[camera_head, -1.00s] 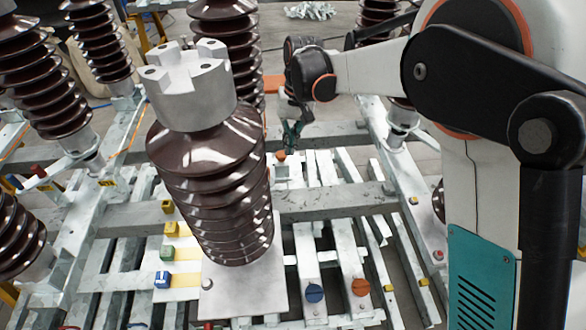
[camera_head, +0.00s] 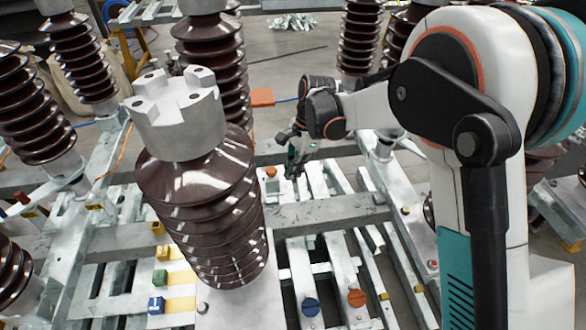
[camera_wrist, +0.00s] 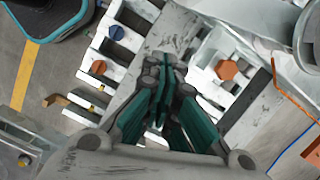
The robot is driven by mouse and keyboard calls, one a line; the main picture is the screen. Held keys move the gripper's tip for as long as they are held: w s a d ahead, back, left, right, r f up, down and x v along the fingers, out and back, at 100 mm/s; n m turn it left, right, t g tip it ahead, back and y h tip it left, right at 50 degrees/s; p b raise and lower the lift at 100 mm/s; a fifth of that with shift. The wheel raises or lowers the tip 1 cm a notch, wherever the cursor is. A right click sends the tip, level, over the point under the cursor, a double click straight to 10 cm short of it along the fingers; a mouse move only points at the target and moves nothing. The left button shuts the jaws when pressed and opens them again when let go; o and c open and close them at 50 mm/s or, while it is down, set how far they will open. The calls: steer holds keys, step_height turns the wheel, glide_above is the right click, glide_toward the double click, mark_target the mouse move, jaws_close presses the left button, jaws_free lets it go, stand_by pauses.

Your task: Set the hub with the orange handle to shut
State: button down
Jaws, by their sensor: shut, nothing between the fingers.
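An orange knob (camera_head: 271,171) sits on a pale metal hub beyond the big brown insulator. It shows large and roughly six-sided in the wrist view (camera_wrist: 227,69), right of my fingers. A second, round orange knob (camera_head: 357,298) is on a nearer rail, beside a blue round knob (camera_head: 310,307). In the wrist view this orange knob (camera_wrist: 98,67) and blue knob (camera_wrist: 117,32) lie left of my fingers. My gripper (camera_head: 294,173), with green fingers (camera_wrist: 163,82), is shut and empty. It is just right of the far orange knob, apart from it.
The brown ribbed insulator (camera_head: 205,200) with its grey cap stands in the foreground left of my arm. More insulators (camera_head: 360,35) stand around the frame. Yellow, green and blue blocks (camera_head: 160,278) lie at its left. Grey beams (camera_head: 330,213) cross below my gripper, with gaps between slats.

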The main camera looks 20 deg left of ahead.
steer(key=s+a+f+b, duration=0.2)
steer(key=s+a+f, duration=0.1)
steer(key=f, duration=0.3)
steer(key=shift+s+a+b, duration=0.35)
steer(key=shift+s, duration=0.2)
steer(key=s+a+m, duration=0.3)
steer(key=s+a, duration=0.3)
steer(key=s, duration=0.1)
steer(key=shift+s+a+y, duration=0.2)
steer(key=shift+s+y, duration=0.05)
steer(key=shift+y, duration=0.05)
steer(key=shift+t, duration=0.3)
